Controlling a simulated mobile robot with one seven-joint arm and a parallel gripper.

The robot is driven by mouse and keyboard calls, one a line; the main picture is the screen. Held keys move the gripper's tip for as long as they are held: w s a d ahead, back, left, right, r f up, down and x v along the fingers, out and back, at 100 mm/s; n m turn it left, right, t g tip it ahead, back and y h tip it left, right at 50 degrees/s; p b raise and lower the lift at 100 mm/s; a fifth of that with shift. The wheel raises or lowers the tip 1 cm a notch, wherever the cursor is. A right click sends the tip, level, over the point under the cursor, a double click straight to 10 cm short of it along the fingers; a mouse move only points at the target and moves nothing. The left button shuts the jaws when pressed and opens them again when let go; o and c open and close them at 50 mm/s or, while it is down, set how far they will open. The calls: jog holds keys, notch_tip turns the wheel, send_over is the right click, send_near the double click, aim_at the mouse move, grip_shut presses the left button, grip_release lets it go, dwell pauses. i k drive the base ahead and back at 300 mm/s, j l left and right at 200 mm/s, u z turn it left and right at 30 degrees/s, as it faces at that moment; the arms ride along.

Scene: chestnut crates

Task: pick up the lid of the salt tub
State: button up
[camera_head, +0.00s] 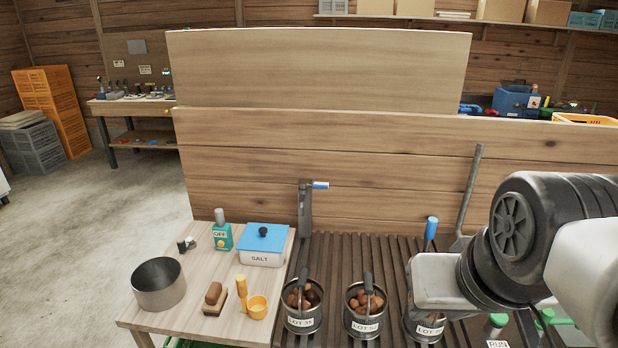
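The salt tub (262,259) is a white box with a SALT label, on the back right of the small wooden table. Its blue lid (264,236) with a dark round knob (263,231) sits on top of it. My arm reaches in from the right, over the dark slatted surface, well to the right of the tub. A pale block of my arm shows in front of the third bucket. My gripper's fingers do not show.
A green bottle (222,238) stands left of the tub. A metal pot (159,285), a brush (214,298) and a yellow scoop (257,305) are nearer. Chestnut buckets (303,320) stand to the right. A tall wooden panel (330,160) rises behind.

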aim_at(256, 237)
jog(key=i+j, duration=0.1)
jog(key=j, duration=0.3)
jog(key=i+j, duration=0.1)
jog(key=j, duration=0.3)
jog(key=i+j, duration=0.1)
jog(key=j, duration=0.3)
jog(key=i+j, duration=0.15)
jog(key=j, duration=0.25)
jog(key=i+j, duration=0.1)
jog(key=j, duration=0.35)
